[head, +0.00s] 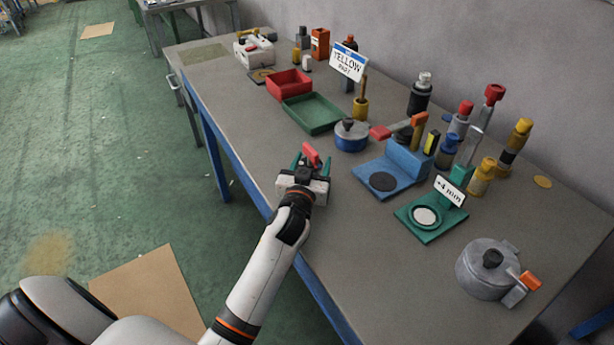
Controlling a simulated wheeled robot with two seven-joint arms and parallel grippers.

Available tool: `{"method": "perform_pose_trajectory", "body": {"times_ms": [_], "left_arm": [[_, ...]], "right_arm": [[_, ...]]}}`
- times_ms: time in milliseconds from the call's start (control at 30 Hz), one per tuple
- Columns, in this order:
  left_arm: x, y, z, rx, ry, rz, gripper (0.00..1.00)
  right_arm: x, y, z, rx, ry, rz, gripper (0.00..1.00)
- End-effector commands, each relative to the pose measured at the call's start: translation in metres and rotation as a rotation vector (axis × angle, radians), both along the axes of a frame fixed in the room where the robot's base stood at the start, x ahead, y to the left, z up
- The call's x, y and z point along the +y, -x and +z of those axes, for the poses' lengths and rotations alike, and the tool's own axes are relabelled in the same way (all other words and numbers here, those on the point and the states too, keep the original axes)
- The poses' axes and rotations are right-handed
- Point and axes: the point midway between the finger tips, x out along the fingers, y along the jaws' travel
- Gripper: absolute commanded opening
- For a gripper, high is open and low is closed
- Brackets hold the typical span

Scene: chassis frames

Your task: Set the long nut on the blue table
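My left gripper (311,162) is over the near-left part of the table top. Its two dark green fingers stand apart. A small red piece (311,153) shows between them, and I cannot tell if it touches a finger. I cannot make out a long nut for certain. A blue stand (405,160) with a raised back block and a dark round pad (383,181) sits to the right of the gripper. The large table (330,225) has a grey top and a blue frame. My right gripper is not in view.
A green stand (412,222) with a "+4 mm" sign is right of the blue stand, with a grey lidded pot (483,268) nearer. Red (288,83) and green (312,112) trays lie behind the gripper. Several bottles and tools crowd the back. The near-middle top is clear.

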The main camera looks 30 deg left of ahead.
Motion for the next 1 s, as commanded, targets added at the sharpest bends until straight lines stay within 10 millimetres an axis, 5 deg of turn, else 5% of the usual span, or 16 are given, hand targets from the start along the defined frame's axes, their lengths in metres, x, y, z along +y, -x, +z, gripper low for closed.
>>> {"method": "perform_pose_trajectory", "body": {"times_ms": [500, 1000], "left_arm": [[-0.025, 0.097, -0.003, 0.003, 0.004, 0.000, 0.59], [-0.029, 0.114, -0.001, 0.002, 0.001, 0.000, 0.59]], "right_arm": [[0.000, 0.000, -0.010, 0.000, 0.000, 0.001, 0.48], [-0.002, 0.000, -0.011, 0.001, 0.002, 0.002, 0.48]]}}
